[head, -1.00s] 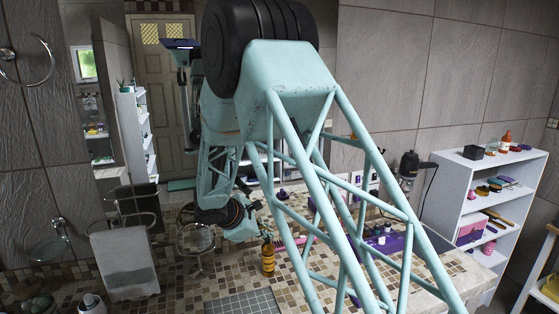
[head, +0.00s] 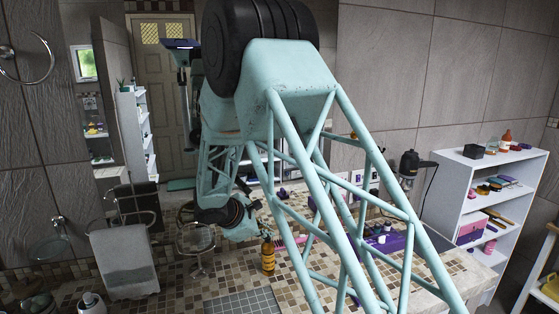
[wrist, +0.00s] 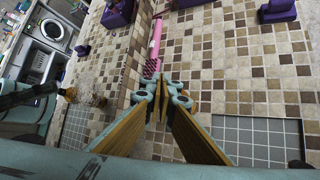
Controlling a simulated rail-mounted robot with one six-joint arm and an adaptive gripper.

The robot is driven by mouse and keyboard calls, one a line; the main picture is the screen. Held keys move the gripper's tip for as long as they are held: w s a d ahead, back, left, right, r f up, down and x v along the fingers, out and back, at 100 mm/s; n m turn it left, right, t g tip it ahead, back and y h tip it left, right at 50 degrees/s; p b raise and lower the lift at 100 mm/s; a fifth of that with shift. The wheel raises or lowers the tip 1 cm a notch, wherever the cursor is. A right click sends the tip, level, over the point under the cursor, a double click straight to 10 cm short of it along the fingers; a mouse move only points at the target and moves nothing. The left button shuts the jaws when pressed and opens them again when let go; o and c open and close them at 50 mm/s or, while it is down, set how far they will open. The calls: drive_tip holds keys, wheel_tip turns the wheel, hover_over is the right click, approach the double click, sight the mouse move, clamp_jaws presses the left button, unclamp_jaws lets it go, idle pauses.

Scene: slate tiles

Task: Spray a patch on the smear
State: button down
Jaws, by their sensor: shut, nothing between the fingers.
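An orange-brown bottle (head: 268,257) with a dark top stands upright on the tiled counter (head: 215,282) in the head view. My gripper (wrist: 165,92) is shut and empty in the wrist view, its two fingers meeting above the brown and cream tiles. In the head view my wrist is just left of the bottle's top and close to it; I cannot tell whether they touch. I cannot make out a smear in either view; my arm's lattice link covers part of the counter.
A grey tile panel (head: 243,303) lies in the counter in front of the bottle. A pink brush (wrist: 154,48) and purple items (wrist: 278,10) lie beyond the gripper. A round mirror (head: 194,240) stands left of the bottle. A white shelf (head: 463,165) stands at the right.

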sight(268, 240)
drive_tip(key=shift+r, duration=0.55)
drive_tip(key=shift+r, duration=0.1)
idle(0.5)
drive_tip(key=shift+r+p, duration=1.45)
drive_tip(key=shift+r, duration=1.5)
drive_tip(key=shift+s+f, duration=0.1)
drive_tip(key=shift+f, duration=0.1)
